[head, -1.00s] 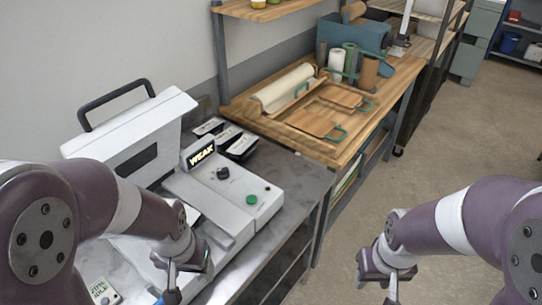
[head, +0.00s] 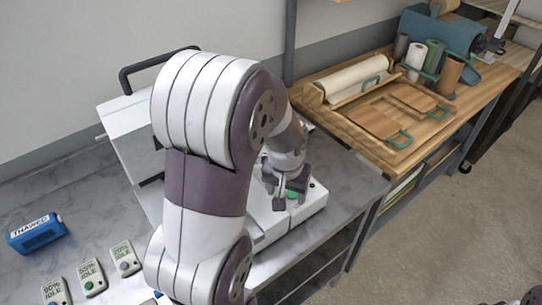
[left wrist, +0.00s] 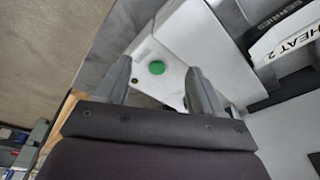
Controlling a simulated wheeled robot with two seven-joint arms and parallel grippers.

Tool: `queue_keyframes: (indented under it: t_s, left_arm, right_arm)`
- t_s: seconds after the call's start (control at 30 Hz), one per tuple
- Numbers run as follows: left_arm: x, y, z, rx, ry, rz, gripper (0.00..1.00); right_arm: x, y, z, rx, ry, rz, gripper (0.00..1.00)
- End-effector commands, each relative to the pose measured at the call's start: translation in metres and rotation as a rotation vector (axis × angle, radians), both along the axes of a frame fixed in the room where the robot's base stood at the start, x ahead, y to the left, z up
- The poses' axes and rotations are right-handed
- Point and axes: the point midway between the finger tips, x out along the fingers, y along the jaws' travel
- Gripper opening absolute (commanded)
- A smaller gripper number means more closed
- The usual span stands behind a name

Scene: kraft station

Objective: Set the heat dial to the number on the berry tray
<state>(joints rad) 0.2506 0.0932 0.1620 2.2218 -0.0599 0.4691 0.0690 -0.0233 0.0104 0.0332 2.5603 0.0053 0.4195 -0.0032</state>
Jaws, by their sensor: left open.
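My left gripper (head: 290,193) is open above the front right part of the white machine (head: 312,203). It shows in the left wrist view (left wrist: 158,70) with its fingers apart and nothing between them but the machine top below. A green button (left wrist: 155,67) lies between the fingers in that view and also shows beside the gripper in the head view (head: 292,195). The berry tray (left wrist: 290,38) at the upper right of the wrist view reads "BERRIES" and "HEAT 2". The black heat dial cannot be made out now. My right gripper is out of view.
A blue box marked "THAWED" (head: 36,234) and several small "IDLE" units (head: 88,278) lie on the grey counter at left. A wooden bench (head: 340,85) with boards and rolls stands behind at right. My left arm covers much of the machine.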

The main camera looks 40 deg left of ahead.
Motion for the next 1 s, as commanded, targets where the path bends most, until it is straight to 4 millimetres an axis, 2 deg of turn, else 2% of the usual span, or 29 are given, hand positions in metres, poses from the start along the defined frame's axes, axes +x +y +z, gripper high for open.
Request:
queue_keyframes:
  t_s: [0.07, 0.23, 0.3, 0.4, 0.57, 0.8, 1.0]
  left_arm:
    - [0.023, 0.029, -0.002, 0.017, -0.032, 0.087, 0.67]
    - [0.066, 0.092, 0.017, 0.061, -0.113, 0.284, 0.67]
    - [0.081, 0.110, 0.031, 0.077, -0.148, 0.356, 0.67]
    - [0.095, 0.121, 0.053, 0.089, -0.190, 0.447, 0.67]
    - [0.096, 0.124, 0.037, 0.075, -0.179, 0.497, 0.67]
    - [0.112, 0.140, -0.020, 0.076, -0.177, 0.492, 0.67]
    - [0.123, 0.150, -0.055, 0.075, -0.181, 0.493, 0.67]
  right_arm:
    - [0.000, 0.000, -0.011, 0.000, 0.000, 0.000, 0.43]
    - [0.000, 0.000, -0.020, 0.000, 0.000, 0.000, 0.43]
    - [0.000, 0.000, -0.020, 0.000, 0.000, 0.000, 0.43]
    - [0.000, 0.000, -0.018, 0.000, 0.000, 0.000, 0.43]
    - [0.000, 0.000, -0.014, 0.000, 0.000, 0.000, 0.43]
    - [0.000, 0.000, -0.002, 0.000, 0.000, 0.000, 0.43]
    - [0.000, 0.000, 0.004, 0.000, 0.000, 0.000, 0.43]
